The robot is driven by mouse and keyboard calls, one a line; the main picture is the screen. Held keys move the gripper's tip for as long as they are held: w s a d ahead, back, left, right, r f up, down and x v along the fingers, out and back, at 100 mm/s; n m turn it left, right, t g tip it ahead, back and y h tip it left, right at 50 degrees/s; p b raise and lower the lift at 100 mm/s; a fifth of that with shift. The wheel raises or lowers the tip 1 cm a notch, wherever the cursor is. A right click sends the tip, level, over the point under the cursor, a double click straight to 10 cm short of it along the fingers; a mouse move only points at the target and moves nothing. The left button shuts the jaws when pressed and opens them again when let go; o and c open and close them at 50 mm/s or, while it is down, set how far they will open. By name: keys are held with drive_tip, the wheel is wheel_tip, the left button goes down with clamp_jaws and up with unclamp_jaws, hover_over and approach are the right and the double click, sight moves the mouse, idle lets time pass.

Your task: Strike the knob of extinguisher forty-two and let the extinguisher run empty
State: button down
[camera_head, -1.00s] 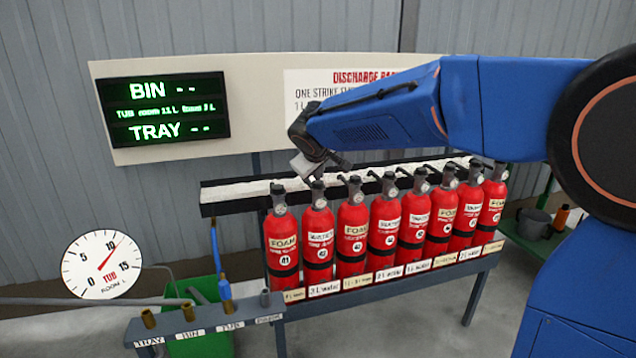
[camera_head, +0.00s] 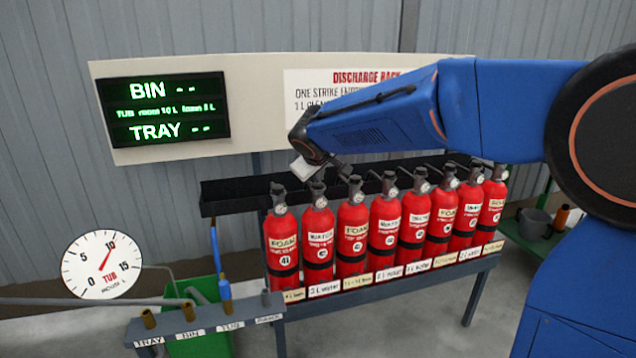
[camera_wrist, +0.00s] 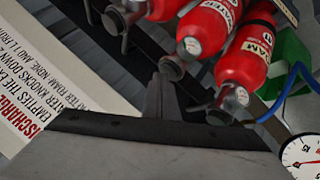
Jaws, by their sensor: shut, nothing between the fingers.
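Extinguisher forty-two (camera_head: 318,232) is the second red cylinder from the left in the row; its small number is blurred. Its label seems to read water, and its dark knob (camera_head: 317,187) is on top. My gripper (camera_head: 322,168) is shut and empty, just above and behind that knob. In the wrist view my closed fingers (camera_wrist: 165,100) point at the knob area, close to a round knob (camera_wrist: 172,67); I cannot tell whether they touch. The black trough (camera_head: 235,196) behind the row looks empty. The board (camera_head: 163,110) shows tub room 10 L, with dashes for bin and tray.
Extinguisher forty-one (camera_head: 283,245) stands close on the left, and several others crowd the right. A blue hose (camera_head: 224,290) drops to the socket marked tub. The round tub gauge (camera_head: 101,265) reads near 10. A green container (camera_head: 205,345) stands below the sockets.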

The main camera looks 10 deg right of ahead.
sight(318, 186)
idle(0.4)
drive_tip(key=shift+r, duration=0.45)
wheel_tip(318, 186, up, 6)
idle(0.8)
idle(0.4)
